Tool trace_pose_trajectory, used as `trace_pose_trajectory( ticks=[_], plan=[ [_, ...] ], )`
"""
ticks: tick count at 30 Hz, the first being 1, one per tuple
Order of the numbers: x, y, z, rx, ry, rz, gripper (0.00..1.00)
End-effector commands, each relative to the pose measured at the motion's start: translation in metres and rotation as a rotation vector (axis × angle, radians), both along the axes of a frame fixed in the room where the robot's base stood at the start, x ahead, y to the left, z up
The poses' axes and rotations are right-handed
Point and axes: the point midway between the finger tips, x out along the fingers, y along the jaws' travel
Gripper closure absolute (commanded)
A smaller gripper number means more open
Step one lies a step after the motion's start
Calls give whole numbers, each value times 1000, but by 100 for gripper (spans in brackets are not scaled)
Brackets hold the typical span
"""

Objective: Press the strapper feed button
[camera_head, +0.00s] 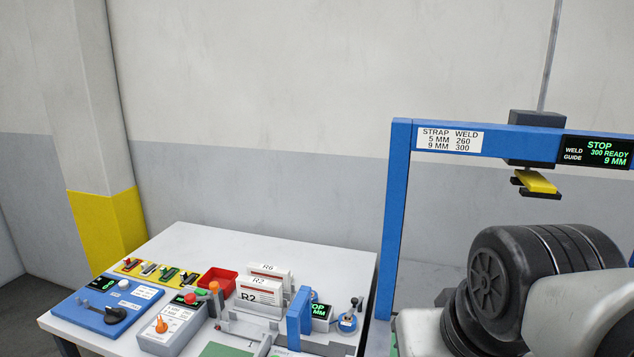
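The strapper's blue frame (394,190) stands at the right, with a label reading STRAP WELD, 5 MM 260, 9 MM 300 (449,139). Its dark display (597,151) reads STOP, 300 READY, 9 MM in green. A yellow block (537,182) sits under a dark head on the crossbar. On the table, a blue panel (88,310) has a white button (124,284) and a black knob. A grey box (170,333) has an orange knob and a red button (190,298). I cannot tell which button is the strapper feed button. My arm fills the lower right; my gripper is not in view.
The white table (270,246) also holds a red bin (217,281), paper bundles marked R2 (259,297) and R6, a small blue stand (299,318) and a row of small switches on a yellow strip (130,266). A yellow-based pillar (108,222) stands behind left.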

Motion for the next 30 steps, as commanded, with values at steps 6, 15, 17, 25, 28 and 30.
trace_pose_trajectory(
  ticks=[6, 15, 17, 25, 28, 30],
  plan=[
    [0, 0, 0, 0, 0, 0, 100],
    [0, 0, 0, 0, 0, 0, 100],
    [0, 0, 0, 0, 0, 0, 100],
    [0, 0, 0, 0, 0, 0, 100],
    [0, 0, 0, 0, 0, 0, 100],
    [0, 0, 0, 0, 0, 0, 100]
  ],
)
